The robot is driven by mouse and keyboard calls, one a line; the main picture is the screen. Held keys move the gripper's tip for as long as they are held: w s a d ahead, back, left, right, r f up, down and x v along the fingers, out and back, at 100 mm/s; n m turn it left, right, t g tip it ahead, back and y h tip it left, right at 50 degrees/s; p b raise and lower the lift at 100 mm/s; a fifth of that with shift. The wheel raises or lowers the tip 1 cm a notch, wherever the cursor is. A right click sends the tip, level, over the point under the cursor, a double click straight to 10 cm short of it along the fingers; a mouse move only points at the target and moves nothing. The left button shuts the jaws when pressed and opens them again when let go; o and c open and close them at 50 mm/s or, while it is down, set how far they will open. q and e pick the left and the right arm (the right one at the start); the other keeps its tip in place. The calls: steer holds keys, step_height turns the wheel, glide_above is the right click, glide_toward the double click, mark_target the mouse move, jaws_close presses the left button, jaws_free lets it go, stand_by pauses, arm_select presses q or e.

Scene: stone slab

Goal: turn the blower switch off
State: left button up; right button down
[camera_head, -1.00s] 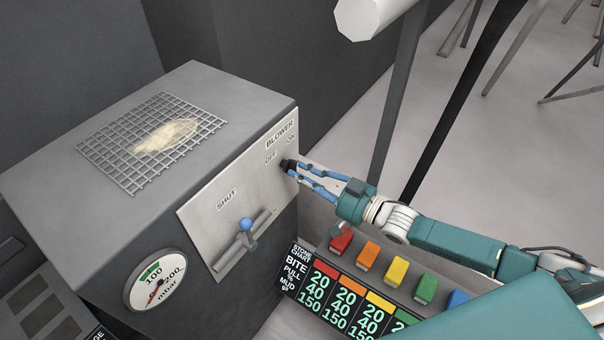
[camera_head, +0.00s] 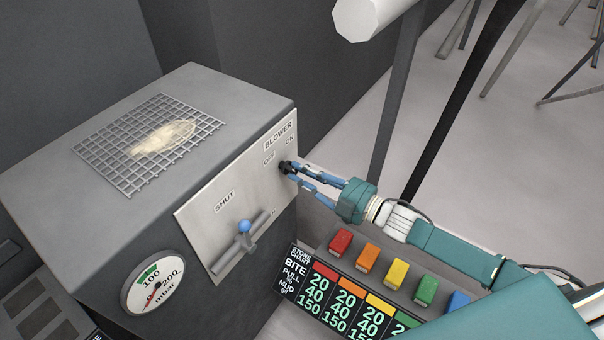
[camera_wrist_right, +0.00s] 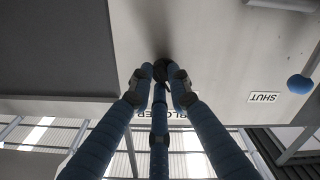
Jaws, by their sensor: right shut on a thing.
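The blower switch (camera_head: 285,167) is a small black knob on the light metal panel (camera_head: 235,205) on the side of a grey box. It sits just below the labels BLOWER, OFF and ON. My right gripper (camera_head: 291,171) reaches it from the right, with its blue fingers closed around the knob. In the right wrist view the fingertips meet at the dark knob (camera_wrist_right: 162,68) and partly cover it. Which way the switch points cannot be told. My left gripper is not in view.
A blue-knobbed lever (camera_head: 245,227) labelled SHUT sits lower on the panel. A pressure gauge (camera_head: 155,286) is on the box front. A wire grid (camera_head: 112,172) with a pale object lies on top. Several coloured blocks stand below my right arm, beside a number chart (camera_head: 300,268).

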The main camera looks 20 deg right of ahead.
steer(key=shift+n, duration=0.9)
steer(key=c, duration=1.6)
jaws_free()
steer(key=shift+c, duration=0.2)
steer(key=v, duration=1.2)
